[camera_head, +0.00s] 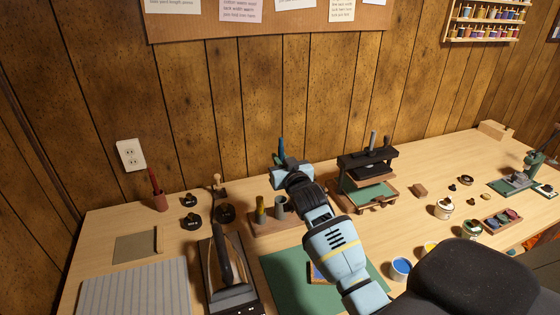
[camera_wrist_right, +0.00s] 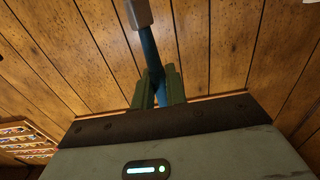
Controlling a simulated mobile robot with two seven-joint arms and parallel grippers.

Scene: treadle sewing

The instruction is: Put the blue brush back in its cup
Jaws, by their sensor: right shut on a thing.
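My right gripper (camera_head: 281,163) is shut on the blue brush (camera_head: 281,147) and holds it up in front of the panelled wall. In the right wrist view the blue handle (camera_wrist_right: 150,50) stands between the two green fingers and leans slightly left, with a grey-brown end at the top. A grey-green cup (camera_head: 281,208) stands on a wooden block (camera_head: 262,228), just below and slightly left of my right wrist; it looks empty. Next to it on the block is a darker holder (camera_head: 260,212) with a yellowish top. My left gripper is not in view.
A red cup with a red stick (camera_head: 159,196) and several dark round items (camera_head: 191,221) are to the left. A black press (camera_head: 367,168) stands close on the right. An iron-like tool (camera_head: 226,262) and a green mat (camera_head: 288,276) lie in front. An open blue paint pot (camera_head: 400,268) stands further right.

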